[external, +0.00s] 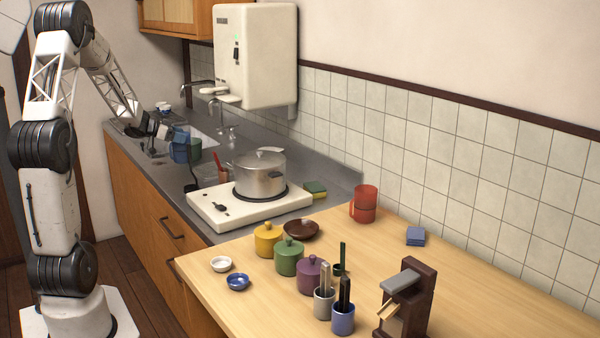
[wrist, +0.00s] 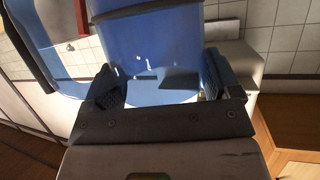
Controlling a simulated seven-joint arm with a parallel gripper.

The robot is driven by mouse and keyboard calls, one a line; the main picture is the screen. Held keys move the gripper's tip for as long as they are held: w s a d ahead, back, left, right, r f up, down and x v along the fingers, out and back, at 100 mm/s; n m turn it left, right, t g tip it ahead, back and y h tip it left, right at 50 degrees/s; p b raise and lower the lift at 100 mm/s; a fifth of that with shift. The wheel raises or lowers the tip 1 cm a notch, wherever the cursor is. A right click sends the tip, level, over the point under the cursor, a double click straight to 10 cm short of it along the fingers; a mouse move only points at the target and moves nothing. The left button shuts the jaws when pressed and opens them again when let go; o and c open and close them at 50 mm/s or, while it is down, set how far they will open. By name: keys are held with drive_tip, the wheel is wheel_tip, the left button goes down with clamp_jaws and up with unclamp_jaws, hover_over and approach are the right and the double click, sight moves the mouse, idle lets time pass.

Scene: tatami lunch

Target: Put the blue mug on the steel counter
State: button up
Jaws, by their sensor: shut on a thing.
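I cannot tell whether the mug's base touches the counter.
A steel pot (external: 259,173) stands on a white stove (external: 212,212). A white water heater (external: 262,55) hangs above the sink. A wooden table (external: 480,290) holds jars, bowls and red cups.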

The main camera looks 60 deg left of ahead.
drive_tip(key=shift+s+a+f, duration=0.15)
drive_tip(key=shift+s+a, duration=0.2)
drive_tip(key=shift+s, duration=0.3)
drive_tip(key=shift+s+a+f, duration=0.2)
drive_tip(key=shift+s+a, duration=0.1)
drive_tip(key=shift+s, duration=0.4)
drive_tip(key=shift+s+a+f, duration=0.15)
drive_tip(key=shift+s+a, duration=0.2)
drive_tip(key=shift+s, duration=0.3)
drive_tip(key=shift+f, duration=2.05)
drive_tip(key=shift+f, duration=2)
drive_tip(key=shift+f, duration=0.15)
drive_tip(key=o, duration=1)
drive_tip(key=shift+o, duration=0.2)
